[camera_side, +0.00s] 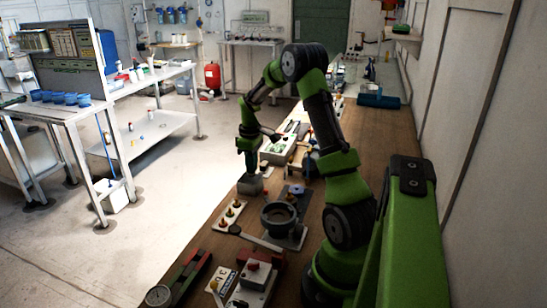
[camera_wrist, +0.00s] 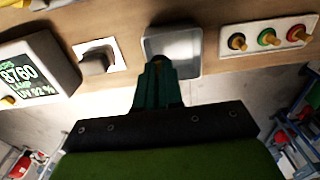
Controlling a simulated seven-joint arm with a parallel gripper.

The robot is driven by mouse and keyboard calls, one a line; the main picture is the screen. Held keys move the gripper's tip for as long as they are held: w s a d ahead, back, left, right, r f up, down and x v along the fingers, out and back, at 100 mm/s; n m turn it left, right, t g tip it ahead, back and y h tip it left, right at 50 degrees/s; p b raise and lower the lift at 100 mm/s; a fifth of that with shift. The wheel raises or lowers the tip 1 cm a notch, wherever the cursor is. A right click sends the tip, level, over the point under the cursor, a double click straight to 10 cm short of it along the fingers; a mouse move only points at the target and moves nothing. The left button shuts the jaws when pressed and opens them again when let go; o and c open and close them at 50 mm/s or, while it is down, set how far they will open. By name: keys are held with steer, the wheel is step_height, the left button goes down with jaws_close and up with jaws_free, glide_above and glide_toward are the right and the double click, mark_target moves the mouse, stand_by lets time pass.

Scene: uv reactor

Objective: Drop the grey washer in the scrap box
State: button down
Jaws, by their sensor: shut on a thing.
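The scrap box is a small grey open tray (camera_wrist: 190,47) at the table's edge in the wrist view. In the side view it is a small grey box (camera_side: 250,187). My gripper (camera_wrist: 159,62) is over the tray's near side in the wrist view, with its fingers close together on a small thing. In the side view my gripper (camera_side: 249,172) points down just above the box. The grey washer is mostly hidden between the fingertips, and its outline cannot be made out. The visible tray floor looks bare.
A panel with several coloured knobs (camera_wrist: 268,38) lies right of the tray in the wrist view. A white plate with a dark block (camera_wrist: 97,62) and a display unit (camera_wrist: 35,72) are to the left. A dark round fixture (camera_side: 279,215) stands on the bench in the side view.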

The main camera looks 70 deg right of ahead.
steer(key=c, duration=1.2)
jaws_free()
step_height(320, 180, up, 17)
steer(key=shift+f, duration=0.1)
